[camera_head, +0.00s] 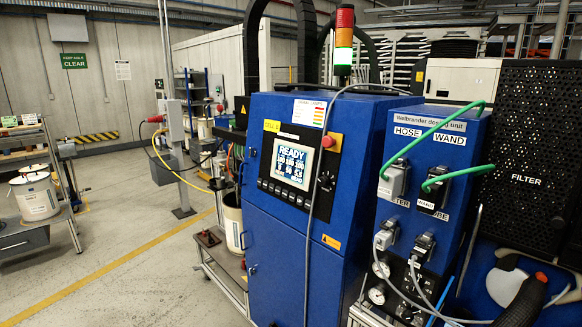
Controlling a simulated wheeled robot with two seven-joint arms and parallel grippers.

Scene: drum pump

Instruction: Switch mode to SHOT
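A blue control cabinet (285,265) stands in the middle of the head view. Its tilted black panel holds a lit screen (292,163) that reads READY above rows of numbers; the smaller text is too small to read surely. No SHOT wording is legible. A row of dark buttons (284,192) runs under the screen. A red emergency-stop knob (328,141) sits at the panel's upper right. A small round dark control (326,180) sits below it, partly crossed by a grey cable; its setting cannot be read.
A blue dosing unit (426,190) with HOSE and WAND labels and green cables (432,138) stands to the right. A signal tower (343,40) shows green lit. A black FILTER grille (530,150) and cables crowd the right. The floor at left (120,240) is open.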

